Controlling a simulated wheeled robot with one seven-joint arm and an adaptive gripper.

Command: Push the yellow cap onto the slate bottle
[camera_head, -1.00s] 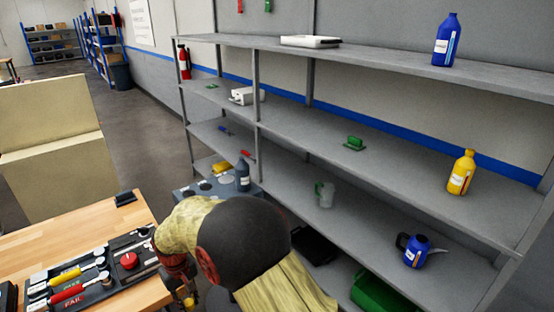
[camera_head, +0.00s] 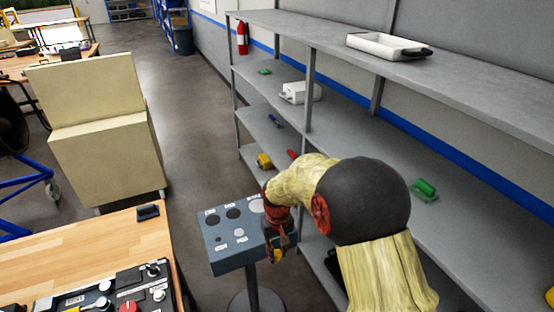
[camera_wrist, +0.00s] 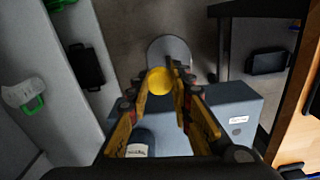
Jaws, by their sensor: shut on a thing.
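My gripper (camera_wrist: 161,88) is shut on the round yellow cap (camera_wrist: 159,81), which sits between its fingertips in the wrist view. The slate bottle (camera_wrist: 141,138) stands on the blue-grey stand (camera_wrist: 235,108), partly behind the left finger in that view, with its white label showing. The cap appears apart from the bottle, beyond the stand's edge in that picture. In the head view my gripper (camera_head: 279,248) is at the right side of the stand (camera_head: 228,258). My arm largely hides the bottle and cap there.
Grey shelving (camera_head: 335,135) runs close along the right, holding a white tray (camera_head: 385,46) and a green item (camera_head: 423,190). A wooden workbench (camera_head: 90,245) with tools is at lower left. A beige cabinet (camera_head: 105,150) stands behind it. Open floor lies between cabinet and shelving.

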